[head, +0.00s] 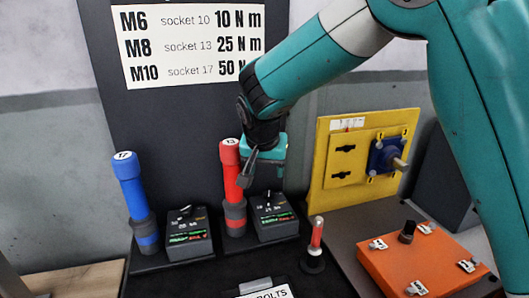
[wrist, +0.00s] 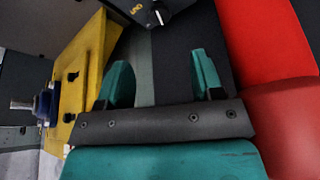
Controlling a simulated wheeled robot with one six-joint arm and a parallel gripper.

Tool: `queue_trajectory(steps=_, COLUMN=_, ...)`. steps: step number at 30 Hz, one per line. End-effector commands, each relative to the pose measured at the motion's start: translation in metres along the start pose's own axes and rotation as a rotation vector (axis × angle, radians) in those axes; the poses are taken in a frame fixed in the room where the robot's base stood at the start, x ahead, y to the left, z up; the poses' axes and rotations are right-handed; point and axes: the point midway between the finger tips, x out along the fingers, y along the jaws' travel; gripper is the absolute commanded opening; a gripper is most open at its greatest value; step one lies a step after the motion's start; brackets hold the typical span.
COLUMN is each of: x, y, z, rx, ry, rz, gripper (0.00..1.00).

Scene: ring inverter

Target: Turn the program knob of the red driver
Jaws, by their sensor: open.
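The red driver (head: 231,172), marked 13, stands upright in a dark holder. Its black control box (head: 276,227) sits just right of it, with a small knob (head: 268,194) on top. My gripper (head: 260,165) is above that box, close beside the red driver's upper part, with its jaws apart and empty. In the wrist view, the two teal fingers (wrist: 162,80) are spread. The red driver (wrist: 272,40) fills the right side there. The box's knob (wrist: 158,16) shows partly at the top edge, beyond the fingertips and apart from them.
A blue driver (head: 132,187), marked 17, and its box (head: 187,236) stand to the left. A small red-handled tool (head: 316,235) stands right of the red driver's box. A yellow panel (head: 325,165) and an orange case (head: 415,265) are farther right. A torque chart (head: 190,40) hangs behind.

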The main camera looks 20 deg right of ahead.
Motion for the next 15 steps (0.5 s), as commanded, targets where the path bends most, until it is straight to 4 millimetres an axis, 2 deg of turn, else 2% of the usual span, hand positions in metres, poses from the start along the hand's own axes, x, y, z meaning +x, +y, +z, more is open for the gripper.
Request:
queue_trajectory(steps=3, x=-0.028, y=-0.001, z=0.0, rx=0.0, ry=0.003, rz=-0.004, gripper=0.61)
queue_trajectory(steps=6, x=-0.045, y=-0.001, z=0.0, rx=0.0, ry=0.001, rz=-0.003, gripper=0.61)
queue_trajectory(steps=9, x=-0.058, y=-0.001, z=0.0, rx=0.0, ry=0.001, rz=-0.002, gripper=0.61)
queue_trajectory(steps=15, x=-0.067, y=0.0, z=0.0, rx=0.0, ry=-0.001, rz=0.0, gripper=0.61)
